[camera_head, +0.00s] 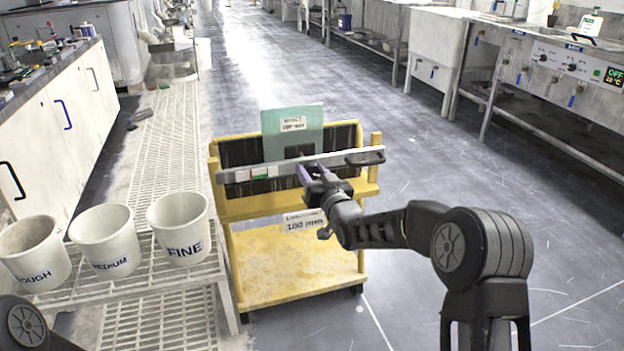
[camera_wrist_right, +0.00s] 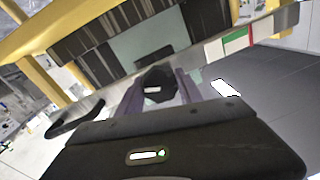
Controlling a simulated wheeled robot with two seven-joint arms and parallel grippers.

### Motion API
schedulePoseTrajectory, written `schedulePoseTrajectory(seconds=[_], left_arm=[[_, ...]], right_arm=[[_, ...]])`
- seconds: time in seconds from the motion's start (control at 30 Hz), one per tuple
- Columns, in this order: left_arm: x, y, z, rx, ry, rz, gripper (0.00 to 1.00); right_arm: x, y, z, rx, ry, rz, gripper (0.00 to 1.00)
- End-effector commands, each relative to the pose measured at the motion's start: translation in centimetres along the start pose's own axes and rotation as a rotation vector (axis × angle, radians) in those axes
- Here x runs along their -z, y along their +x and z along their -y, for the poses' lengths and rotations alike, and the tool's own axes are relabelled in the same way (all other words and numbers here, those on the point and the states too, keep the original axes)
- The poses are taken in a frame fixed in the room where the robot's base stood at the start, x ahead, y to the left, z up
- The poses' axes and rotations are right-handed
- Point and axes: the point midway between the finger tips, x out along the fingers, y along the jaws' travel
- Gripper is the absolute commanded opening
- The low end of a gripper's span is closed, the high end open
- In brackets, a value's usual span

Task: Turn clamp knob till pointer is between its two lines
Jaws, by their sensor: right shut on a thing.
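The black clamp knob (camera_wrist_right: 155,84) with a small white mark sits between the two purple fingers of my right gripper in the right wrist view. My right gripper (camera_head: 310,172) is shut on it at the front of the pale clamp bar (camera_head: 325,161). In the head view the gripper mostly hides the knob. A white, green and red scale (camera_head: 260,173) is on the bar left of the gripper; it also shows in the wrist view (camera_wrist_right: 236,41). I cannot make out the pointer against its two lines. My left gripper is out of view.
The bar crosses a pale green slab (camera_head: 280,122) on a yellow cart (camera_head: 285,270). A black handle (camera_head: 365,157) is at the bar's right end. Several labelled buckets, including FINE (camera_head: 180,225), stand on a mesh rack at left. The floor right of the cart is clear.

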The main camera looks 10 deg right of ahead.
Motion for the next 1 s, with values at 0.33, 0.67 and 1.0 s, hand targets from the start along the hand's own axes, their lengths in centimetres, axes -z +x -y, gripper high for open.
schedulePoseTrajectory(seconds=[0.33, 0.67, 1.0], left_arm=[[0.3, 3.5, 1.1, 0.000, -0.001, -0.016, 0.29], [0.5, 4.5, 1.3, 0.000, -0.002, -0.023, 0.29], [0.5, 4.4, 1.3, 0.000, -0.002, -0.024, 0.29]], right_arm=[[-0.3, 0.0, 0.0, 0.002, 0.244, -0.021, 0.02], [-0.1, 0.0, 0.1, 0.002, 0.348, -0.027, 0.02], [0.0, 0.0, 0.2, 0.002, 0.353, -0.027, 0.02]])
